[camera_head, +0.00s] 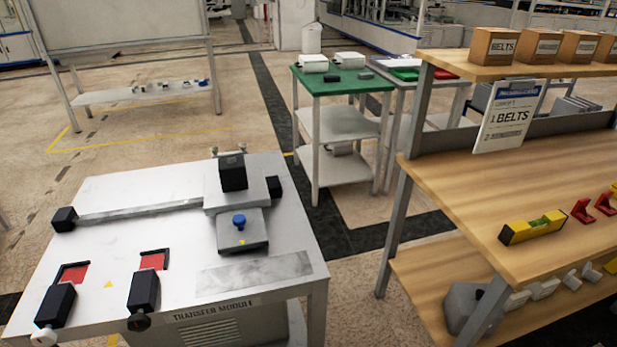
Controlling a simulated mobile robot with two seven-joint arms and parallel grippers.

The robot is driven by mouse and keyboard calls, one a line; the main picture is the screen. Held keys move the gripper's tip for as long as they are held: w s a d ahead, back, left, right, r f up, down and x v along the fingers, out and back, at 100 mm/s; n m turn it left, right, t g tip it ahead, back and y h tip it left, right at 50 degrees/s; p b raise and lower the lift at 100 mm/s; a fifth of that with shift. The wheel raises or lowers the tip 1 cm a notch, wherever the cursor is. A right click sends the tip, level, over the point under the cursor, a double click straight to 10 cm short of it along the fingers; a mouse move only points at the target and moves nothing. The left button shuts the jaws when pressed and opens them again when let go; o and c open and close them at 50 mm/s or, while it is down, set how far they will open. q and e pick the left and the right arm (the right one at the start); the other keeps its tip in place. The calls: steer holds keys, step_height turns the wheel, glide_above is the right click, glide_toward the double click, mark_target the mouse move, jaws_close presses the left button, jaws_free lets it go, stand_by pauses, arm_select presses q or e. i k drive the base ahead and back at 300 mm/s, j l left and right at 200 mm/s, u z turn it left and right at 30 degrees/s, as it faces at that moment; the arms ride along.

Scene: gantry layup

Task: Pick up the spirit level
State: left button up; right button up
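Neither of my grippers shows in the head view.
Red brackets (583,211) lie just right of the level on the wooden shelf (470,205). Cardboard belt boxes (494,46) stand on the top board, with a hanging sign (506,116) below. A transfer module table (120,200) stands at left, with open floor between.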

mark_target(519, 230)
steer(key=z, duration=1.3)
steer(key=i+l+u, duration=0.1)
steer(key=u, duration=1.25)
steer(key=l+u, duration=0.4)
steer(key=k+l+u, duration=0.1)
steer(key=l+u, duration=0.35)
steer(key=k+l+u, duration=0.1)
steer(key=l+u, duration=0.15)
steer(key=k+l+u, duration=0.25)
steer(key=l, duration=0.2)
steer(key=k+l+u, duration=0.1)
steer(key=l, duration=0.3)
steer(key=k+l+u, duration=0.1)
steer(key=k+l, duration=0.15)
steer(key=l, duration=0.15)
